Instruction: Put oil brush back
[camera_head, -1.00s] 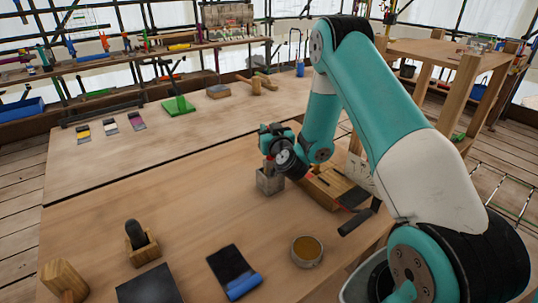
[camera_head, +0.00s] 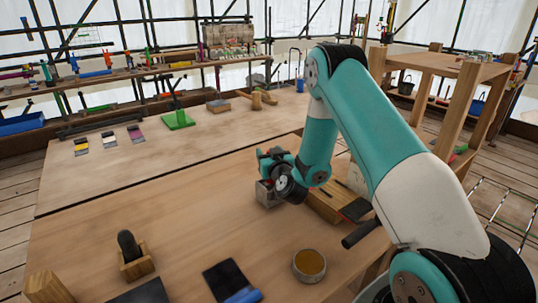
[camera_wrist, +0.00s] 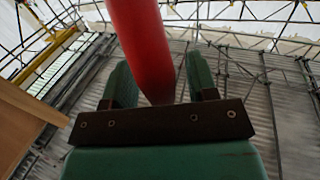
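A red handle (camera_wrist: 145,35), likely the oil brush's, stands between the two green fingers of my gripper (camera_wrist: 160,80) in the wrist view. A gap shows between the handle and the right finger; contact with the left finger is unclear. In the head view my gripper (camera_head: 272,163) is right above a small grey square holder (camera_head: 267,195) on the workbench (camera_head: 190,225). A bit of red shows at the holder's top. The brush's bristle end is hidden. I cannot tell whether the fingers press on the handle.
A round tin with amber contents (camera_head: 309,265) stands in front of the holder. A wooden block (camera_head: 325,207) is to its right. A dark-handled tool in a wooden stand (camera_head: 134,258) and a blue-edged black pad (camera_head: 232,280) are nearer. The bench left of the holder is clear.

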